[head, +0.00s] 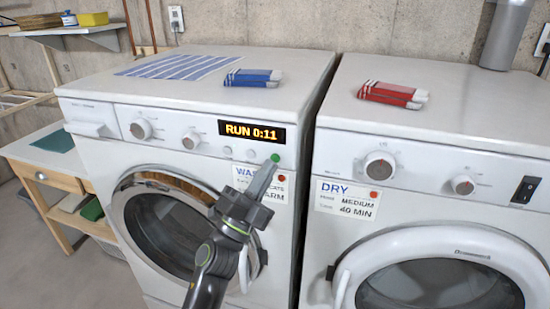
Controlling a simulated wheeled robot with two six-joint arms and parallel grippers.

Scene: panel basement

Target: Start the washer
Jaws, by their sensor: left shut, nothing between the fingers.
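The washer (100,160) is the white machine on the left, with its round door (165,222) closed. Its display (252,131) is lit and reads RUN 0:11. Two knobs sit left of the display, and small round buttons sit below it. A green button (275,158) is at the right end of that row. My left gripper (270,168) is shut and empty. Its fingertips are at or just below the green button; I cannot tell whether they touch it. The gripper partly hides a WASH label (243,175). My right gripper is not in view.
The dryer (420,180) stands to the right, with a DRY label (347,198), knobs and a black switch (525,189). A wooden table (50,178) is at the left.

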